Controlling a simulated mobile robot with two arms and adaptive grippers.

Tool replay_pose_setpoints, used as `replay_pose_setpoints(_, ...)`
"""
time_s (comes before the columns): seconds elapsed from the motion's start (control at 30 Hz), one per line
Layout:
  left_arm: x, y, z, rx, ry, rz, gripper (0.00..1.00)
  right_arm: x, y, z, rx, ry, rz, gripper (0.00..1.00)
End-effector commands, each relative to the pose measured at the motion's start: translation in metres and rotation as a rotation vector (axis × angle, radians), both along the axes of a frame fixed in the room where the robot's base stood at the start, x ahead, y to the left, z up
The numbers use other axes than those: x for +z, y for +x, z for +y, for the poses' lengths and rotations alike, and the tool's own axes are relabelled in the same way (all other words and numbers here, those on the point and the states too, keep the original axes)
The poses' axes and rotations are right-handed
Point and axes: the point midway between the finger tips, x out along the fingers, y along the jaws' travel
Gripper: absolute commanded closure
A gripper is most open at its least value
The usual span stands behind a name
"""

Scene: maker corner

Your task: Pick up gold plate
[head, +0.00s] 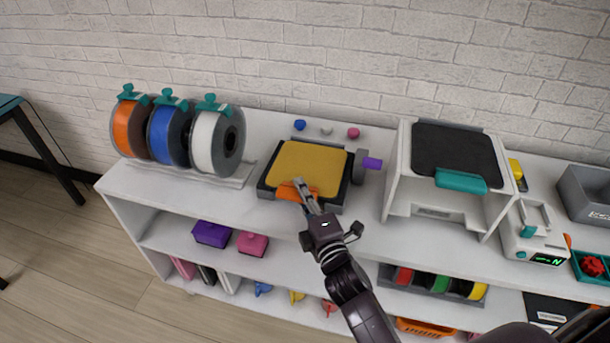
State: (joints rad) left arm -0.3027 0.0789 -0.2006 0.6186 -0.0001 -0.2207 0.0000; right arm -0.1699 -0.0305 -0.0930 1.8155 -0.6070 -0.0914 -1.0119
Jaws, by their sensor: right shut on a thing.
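The gold plate (312,160) lies flat in a dark square tray-like base (332,198) on the white shelf top. An orange tab (288,191) shows at the plate's front edge. My right gripper (300,187) reaches in from the lower right and is shut at this tab, its fingers covering part of it. The plate still appears to rest in the base; I cannot tell if it is lifted at all. My left gripper is not in view.
Orange, blue and white spools (209,141) stand on a rack to the left. A white machine with a black top (452,152) stands close on the right. A purple-ended knob (371,163) is beside the base. Small coloured balls (300,125) lie behind.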

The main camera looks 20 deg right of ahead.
Motion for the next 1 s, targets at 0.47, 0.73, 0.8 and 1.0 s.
replay_pose_setpoints(0.47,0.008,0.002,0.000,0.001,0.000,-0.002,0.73,0.034,0.000,0.000,0.002,-0.002,-0.006,1.00)
replay_pose_setpoints(0.73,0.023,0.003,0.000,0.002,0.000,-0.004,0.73,0.109,0.000,0.000,0.003,-0.004,-0.011,1.00)
replay_pose_setpoints(0.8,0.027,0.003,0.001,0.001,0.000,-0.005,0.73,0.129,0.000,0.000,0.003,-0.004,-0.010,1.00)
replay_pose_setpoints(1.0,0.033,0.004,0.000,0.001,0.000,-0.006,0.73,0.174,0.000,0.000,0.002,-0.002,-0.007,1.00)
